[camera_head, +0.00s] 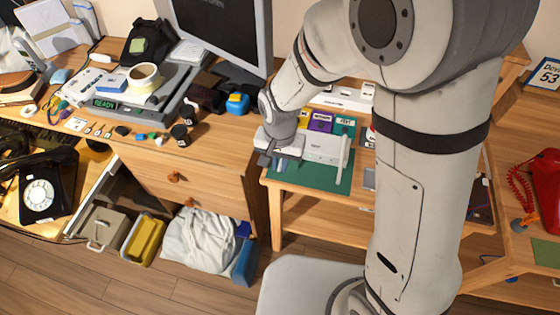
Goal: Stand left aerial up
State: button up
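A white box-shaped device (322,147), which looks like a router, sits on a green mat (335,184) on the small wooden table. A pale upright stick, its right aerial (343,153), stands at its right end. My gripper (268,158) is at the left end of the device, low over the mat's left edge. The gripper's body covers that end, so I cannot make out the left aerial or its tilt. The dark fingers are small and partly hidden; I cannot tell whether they are open or hold anything.
Behind the device lie purple and yellow labelled cards (320,122). A red phone (546,190) is at far right. My arm hides the table's right part.

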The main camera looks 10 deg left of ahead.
dwell(0.3)
jog(key=shift+w+r+p, duration=0.15)
jog(key=shift+r+p, duration=0.55)
jog(key=shift+r, duration=0.3)
jog(key=shift+w+r+p, duration=0.15)
jog(key=shift+r+p, duration=0.55)
jog(key=shift+r, duration=0.25)
jog(key=shift+w+r+p, duration=0.25)
jog(key=shift+r+p, duration=0.25)
jog(key=shift+r, duration=0.1)
jog(key=shift+w+r+p, duration=0.25)
jog(key=shift+r+p, duration=0.1)
jog(key=shift+r, duration=0.15)
jog(key=shift+w+r+p, duration=0.2)
jog(key=shift+r+p, duration=0.15)
jog(key=shift+r, duration=0.15)
jog(key=w+d+r+p, duration=0.1)
jog(key=w+r+p, duration=0.5)
jog(key=w, duration=0.6)
jog(key=shift+w+r, duration=0.4)
jog(key=shift+r, duration=0.2)
jog(key=o, duration=0.7)
jog(key=shift+c, duration=0.2)
